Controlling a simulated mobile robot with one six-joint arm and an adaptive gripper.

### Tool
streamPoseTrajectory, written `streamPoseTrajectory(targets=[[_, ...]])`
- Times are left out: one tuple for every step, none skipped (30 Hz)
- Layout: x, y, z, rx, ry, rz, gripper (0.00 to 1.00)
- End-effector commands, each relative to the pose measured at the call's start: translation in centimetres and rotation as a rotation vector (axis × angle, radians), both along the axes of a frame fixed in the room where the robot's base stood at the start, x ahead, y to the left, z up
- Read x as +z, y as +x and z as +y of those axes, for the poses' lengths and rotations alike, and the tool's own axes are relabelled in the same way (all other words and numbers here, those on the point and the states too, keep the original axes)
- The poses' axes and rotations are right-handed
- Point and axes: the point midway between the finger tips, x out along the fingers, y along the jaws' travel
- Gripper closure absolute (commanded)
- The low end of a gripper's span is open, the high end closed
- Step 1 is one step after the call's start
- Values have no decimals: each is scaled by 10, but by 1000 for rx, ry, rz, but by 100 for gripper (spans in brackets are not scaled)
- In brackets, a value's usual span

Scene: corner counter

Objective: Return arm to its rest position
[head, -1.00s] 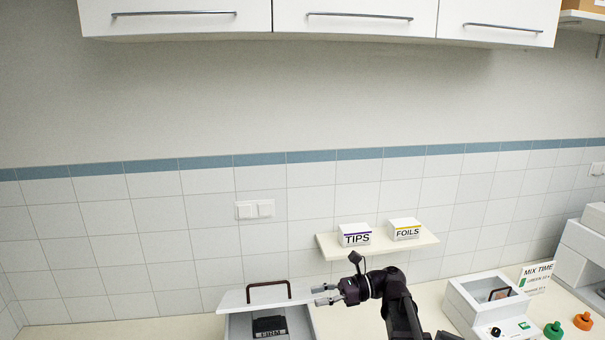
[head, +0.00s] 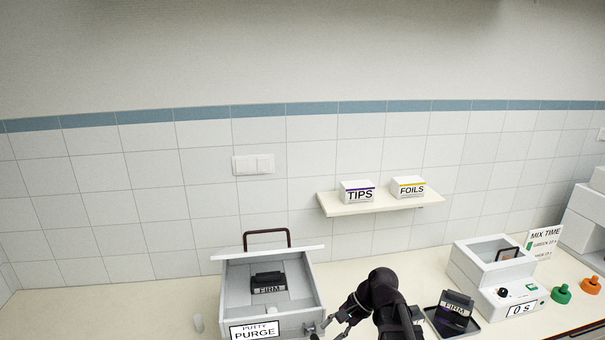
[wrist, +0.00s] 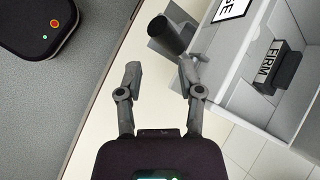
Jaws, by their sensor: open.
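My gripper (head: 329,331) is low in the head view, at the front right corner of the grey box labelled PUTTY PURGE (head: 315,290). In the wrist view my gripper (wrist: 157,82) has its two fingers spread with nothing between them. A dark grey cylindrical knob (wrist: 166,36) on the box lies just beyond the fingertips; whether a finger touches it I cannot tell. My dark arm (head: 380,290) is bent beside the box. The box is open at the top, and a black cartridge marked FIRM (head: 268,282) sits inside.
A dark tray (head: 470,328) with another FIRM cartridge (head: 457,303) lies right of my arm. A wall shelf (head: 375,206) holds TIPS and FOILS boxes.

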Motion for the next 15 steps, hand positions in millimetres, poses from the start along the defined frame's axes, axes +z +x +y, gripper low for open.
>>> streamPoseTrajectory(targets=[[-25, -6, -6, 42, -50, -40, 52], [-34, -7, -10, 70, -80, -63, 52], [-45, -10, -15, 109, -119, -92, 52], [-54, -11, -19, 140, -150, -115, 52], [-62, -13, -23, 170, -181, -137, 52], [-72, -15, -29, 212, -222, -162, 52], [-80, -17, -34, 245, -253, -180, 52], [-88, -18, -39, 278, -283, -198, 52], [-97, -20, -45, 323, -323, -222, 52], [-104, -22, -50, 357, -352, -237, 52], [-110, -23, -55, 391, -382, -252, 52], [-118, -25, -61, 437, -418, -269, 52], [-123, -26, -65, 469, -444, -279, 52], [-128, -27, -69, 499, -468, -290, 52], [-133, -28, -74, 537, -498, -301, 52]])
